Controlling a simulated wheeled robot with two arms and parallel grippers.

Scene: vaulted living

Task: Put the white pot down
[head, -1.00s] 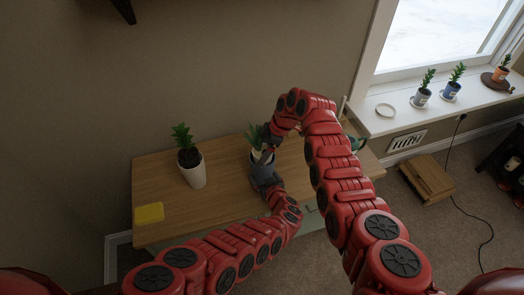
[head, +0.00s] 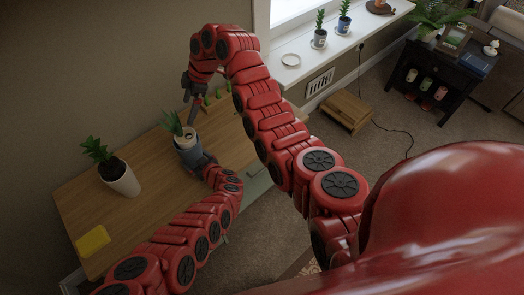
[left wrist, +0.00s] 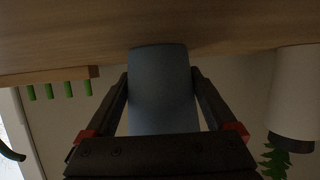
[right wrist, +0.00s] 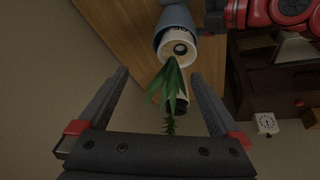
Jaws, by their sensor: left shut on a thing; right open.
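A tall white pot (head: 120,181) with a leafy plant stands upright on the wooden table at the left; it also shows at the right of the left wrist view (left wrist: 292,90). My left gripper (head: 192,166) is shut around a blue-grey pot (head: 190,156), which shows between the fingers in the left wrist view (left wrist: 162,95). A white rim (right wrist: 178,45) shows at this pot's mouth, with a spiky plant (right wrist: 168,83) coming out. Whether this rim is a separate white pot is unclear. My right gripper (head: 192,112) is open and empty, just above the plant and rim.
The wooden table (head: 85,205) carries a yellow square item (head: 92,241) at its near left. A small rack with green pegs (head: 215,100) stands behind my right arm. A windowsill with small potted plants (head: 320,38) and a wooden box (head: 347,111) lie to the right.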

